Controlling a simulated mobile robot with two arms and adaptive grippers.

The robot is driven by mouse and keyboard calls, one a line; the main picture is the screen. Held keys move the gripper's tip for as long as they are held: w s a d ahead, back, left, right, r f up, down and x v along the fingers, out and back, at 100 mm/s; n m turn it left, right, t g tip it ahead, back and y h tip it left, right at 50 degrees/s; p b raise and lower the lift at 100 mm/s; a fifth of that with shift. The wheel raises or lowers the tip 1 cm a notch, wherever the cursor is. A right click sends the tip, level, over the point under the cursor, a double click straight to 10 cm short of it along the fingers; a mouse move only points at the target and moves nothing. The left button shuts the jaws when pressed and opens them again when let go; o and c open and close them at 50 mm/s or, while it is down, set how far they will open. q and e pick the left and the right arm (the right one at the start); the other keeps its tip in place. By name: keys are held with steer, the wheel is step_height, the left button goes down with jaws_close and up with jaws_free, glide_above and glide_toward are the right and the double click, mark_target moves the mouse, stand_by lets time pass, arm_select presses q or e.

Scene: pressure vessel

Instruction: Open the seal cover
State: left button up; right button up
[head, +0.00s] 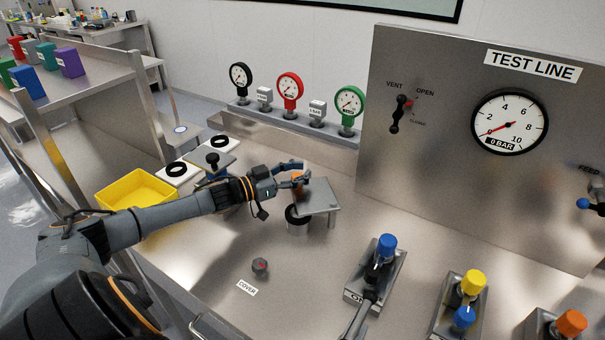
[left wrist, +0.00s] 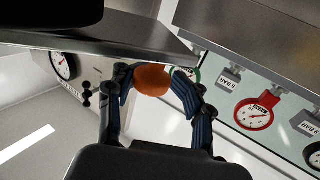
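A flat grey metal plate (head: 320,196) sits raised over a short cylinder with a black ring (head: 297,217) on the bench. I take this plate to be the seal cover. A round orange knob (head: 297,176) is at its far left edge. My left gripper (head: 291,174) reaches it from the left. In the left wrist view the orange knob (left wrist: 152,80) lies between the two dark fingers (left wrist: 152,88), which appear to touch it on both sides. The plate's edge (left wrist: 120,42) passes close above the fingers.
A dark knob with a red mark (head: 260,266) stands by the "COVER" label (head: 247,287). Three gauges (head: 290,90) line the back. A yellow bin (head: 138,190) is left. The test panel (head: 440,130) and capped valve blocks (head: 375,275) are right. The front middle bench is mostly clear.

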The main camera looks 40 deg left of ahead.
arm_select(q)
steer(key=shift+s+f, duration=0.1)
steer(key=shift+d, duration=0.15)
steer(key=shift+s+f, duration=0.1)
steer(key=shift+s, duration=0.3)
steer(key=v, duration=1.1)
steer(key=shift+a, duration=0.35)
